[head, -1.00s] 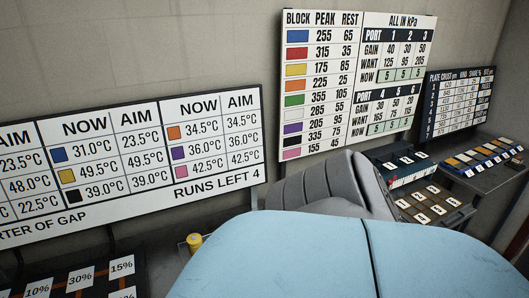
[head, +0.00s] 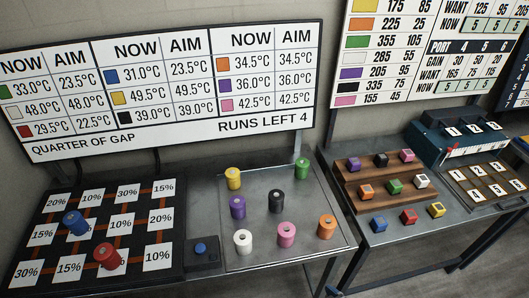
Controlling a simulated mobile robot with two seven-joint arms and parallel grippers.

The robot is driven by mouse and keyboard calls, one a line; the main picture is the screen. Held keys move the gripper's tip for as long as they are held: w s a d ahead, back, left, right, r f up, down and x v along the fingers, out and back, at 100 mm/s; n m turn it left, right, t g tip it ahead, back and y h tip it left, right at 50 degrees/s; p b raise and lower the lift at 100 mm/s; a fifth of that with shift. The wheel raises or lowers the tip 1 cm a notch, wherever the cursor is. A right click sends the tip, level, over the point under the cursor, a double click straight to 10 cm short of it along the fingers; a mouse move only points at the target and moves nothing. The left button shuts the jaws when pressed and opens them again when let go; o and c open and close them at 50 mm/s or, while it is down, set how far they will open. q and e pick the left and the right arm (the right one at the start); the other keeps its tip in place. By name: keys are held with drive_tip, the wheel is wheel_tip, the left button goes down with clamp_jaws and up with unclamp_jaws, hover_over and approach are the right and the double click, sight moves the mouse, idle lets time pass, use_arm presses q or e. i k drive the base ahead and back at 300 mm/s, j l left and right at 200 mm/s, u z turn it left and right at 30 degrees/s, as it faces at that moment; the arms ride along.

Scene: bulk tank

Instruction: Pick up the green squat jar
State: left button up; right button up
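The green squat jar (head: 302,168) stands upright at the back right corner of a metal tray (head: 262,262) on the left bench. A black jar (head: 275,200) is in front of it to the left, and an orange jar (head: 326,227) is in front of it to the right. The jars stand apart from one another. Neither of my grippers is in view, so I cannot see whether they are open or shut.
Yellow (head: 233,178), purple (head: 238,206), white (head: 243,241) and pink (head: 286,234) jars share the tray. Blue (head: 75,222) and red (head: 107,256) jars stand on a percent board (head: 95,240). A blue button (head: 200,249) sits between. The right bench holds several coloured blocks.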

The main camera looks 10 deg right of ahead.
sight(302, 164)
drive_tip(key=z, duration=0.7)
drive_tip(key=i+l, duration=0.1)
drive_tip(key=l, duration=0.55)
drive_tip(key=i+l, duration=0.15)
drive_tip(key=l, duration=0.2)
drive_tip(key=l+u, duration=0.6)
drive_tip(key=l, duration=0.25)
drive_tip(key=i+j+u, duration=0.1)
drive_tip(key=u, duration=1)
drive_tip(key=i, duration=0.45)
